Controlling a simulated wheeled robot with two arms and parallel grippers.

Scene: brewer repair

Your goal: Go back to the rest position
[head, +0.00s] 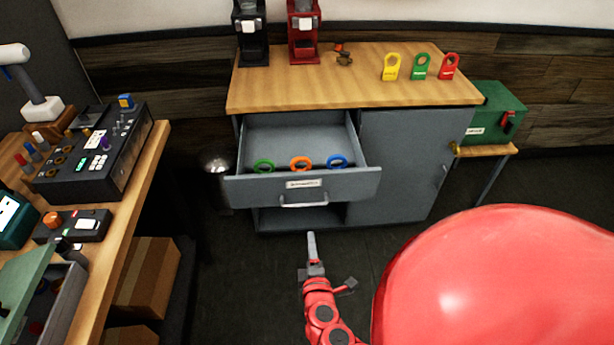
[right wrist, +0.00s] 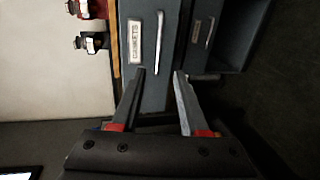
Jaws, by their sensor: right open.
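My right gripper (head: 322,258) is in front of the grey cabinet, below the open drawer's handle, at the end of my red arm. In the right wrist view its two fingers (right wrist: 160,76) are apart with nothing between them. The drawer (head: 340,186) is pulled out and holds a green ring (head: 263,166), an orange ring (head: 301,163) and a blue ring (head: 338,161) near its front. Its handle also shows in the right wrist view (right wrist: 159,44), close beyond the fingers, beside a label reading GASKETS. My left gripper is not in view.
A wooden bench (head: 150,165) with control boxes stands at the left. On the cabinet's top (head: 300,90) are a black brewer (head: 251,45), a red brewer (head: 303,45) and yellow, green and red tags. A green box (head: 495,112) sits at the right. The floor before the cabinet is clear.

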